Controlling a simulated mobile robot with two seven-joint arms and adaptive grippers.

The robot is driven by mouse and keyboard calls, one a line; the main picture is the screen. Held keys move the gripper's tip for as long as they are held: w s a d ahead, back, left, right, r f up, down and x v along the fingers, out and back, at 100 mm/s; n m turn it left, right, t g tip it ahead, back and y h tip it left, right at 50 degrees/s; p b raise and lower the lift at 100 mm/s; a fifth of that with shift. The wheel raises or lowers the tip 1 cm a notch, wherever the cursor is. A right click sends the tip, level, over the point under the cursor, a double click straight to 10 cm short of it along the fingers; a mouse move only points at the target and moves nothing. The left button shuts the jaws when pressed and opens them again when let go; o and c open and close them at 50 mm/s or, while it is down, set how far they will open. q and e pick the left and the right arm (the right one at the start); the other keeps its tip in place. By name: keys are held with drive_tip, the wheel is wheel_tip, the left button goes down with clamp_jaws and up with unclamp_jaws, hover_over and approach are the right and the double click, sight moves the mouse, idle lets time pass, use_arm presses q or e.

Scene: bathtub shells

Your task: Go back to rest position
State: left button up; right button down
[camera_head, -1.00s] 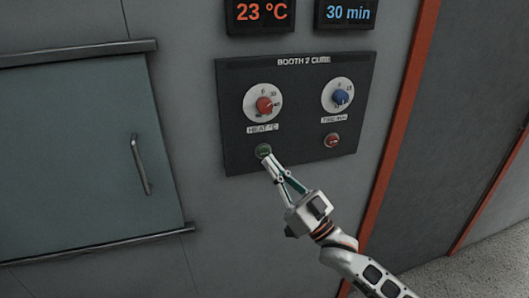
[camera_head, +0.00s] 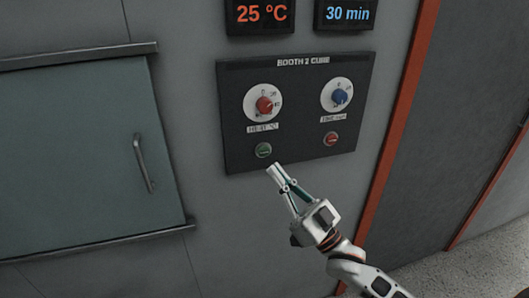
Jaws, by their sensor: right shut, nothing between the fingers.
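My right gripper (camera_head: 274,169) is shut and empty. Its tip is just below and right of the green button (camera_head: 263,150), apart from it in the picture. The green button sits at the lower left of the black control panel (camera_head: 295,70) marked "BOOTH 2 CURE". My right arm comes in from the lower right. My left gripper is not in view.
The panel has a red heat knob (camera_head: 265,104), a blue time knob (camera_head: 340,97) and a red button (camera_head: 331,139). Displays above read 25 °C (camera_head: 261,13) and 30 min (camera_head: 347,13). A grey-green door (camera_head: 75,150) with a handle (camera_head: 145,163) is at left. An orange post (camera_head: 400,110) stands at right.

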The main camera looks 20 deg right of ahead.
wheel_tip(320, 180, down, 12)
drive_tip(key=s+m+g+h, duration=0.2)
drive_tip(key=h, duration=0.2)
drive_tip(key=s+d+f+g+h, duration=0.1)
drive_tip(key=s+f+g+h, duration=0.1)
drive_tip(key=s+f, duration=0.3)
drive_tip(key=s+d+f+g+h, duration=0.1)
drive_tip(key=s+f, duration=0.5)
drive_tip(key=f, duration=0.7)
drive_tip(key=s+d+f+g+h, duration=0.1)
drive_tip(key=s+f+g+h, duration=0.3)
drive_tip(key=f, duration=0.4)
drive_tip(key=shift+s+f+g, duration=0.4)
drive_tip(key=shift+s+g, duration=0.3)
drive_tip(key=shift+s, duration=0.55)
